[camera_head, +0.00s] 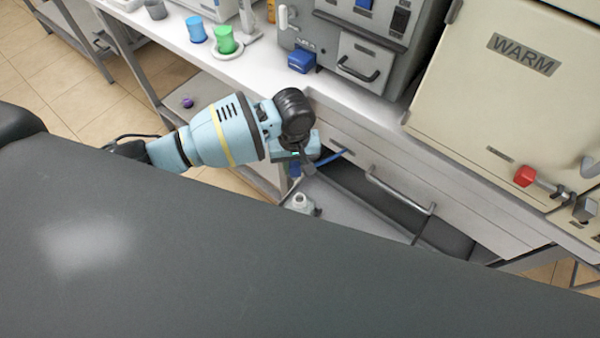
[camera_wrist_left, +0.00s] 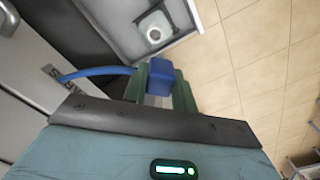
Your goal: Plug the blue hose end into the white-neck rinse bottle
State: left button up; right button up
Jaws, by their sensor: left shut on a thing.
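My left gripper (camera_head: 300,166) reaches in from the left in the head view, below the bench top's front edge. In the left wrist view its dark green fingers (camera_wrist_left: 160,92) are shut on the blue hose end (camera_wrist_left: 161,76). The blue hose (camera_wrist_left: 92,72) runs from there to a fitting on the grey front at the left; it also shows in the head view (camera_head: 333,157). The white-neck rinse bottle (camera_head: 300,201) stands low on a shelf or tray below the gripper. In the left wrist view the bottle (camera_wrist_left: 154,32) lies beyond the hose end, clearly apart. My right gripper is not seen.
A drawer front with a metal handle (camera_head: 402,190) is right of the gripper. A white bench top (camera_head: 185,40) above carries a blue cup (camera_head: 196,29), a green cup (camera_head: 225,40) and a grey machine (camera_head: 357,52). A cream cabinet marked WARM (camera_head: 470,90) stands at right.

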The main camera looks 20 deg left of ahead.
aim_at(300, 176)
pick_arm(q)
jog(key=shift+n, duration=0.4)
jog(key=f, duration=0.2)
jog(key=d+f, duration=0.1)
jog(key=f, duration=0.2)
jog(key=shift+w+f, duration=0.1)
jog(key=shift+w, duration=0.1)
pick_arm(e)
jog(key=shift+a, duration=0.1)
pick_arm(q)
jog(key=shift+f, duration=0.1)
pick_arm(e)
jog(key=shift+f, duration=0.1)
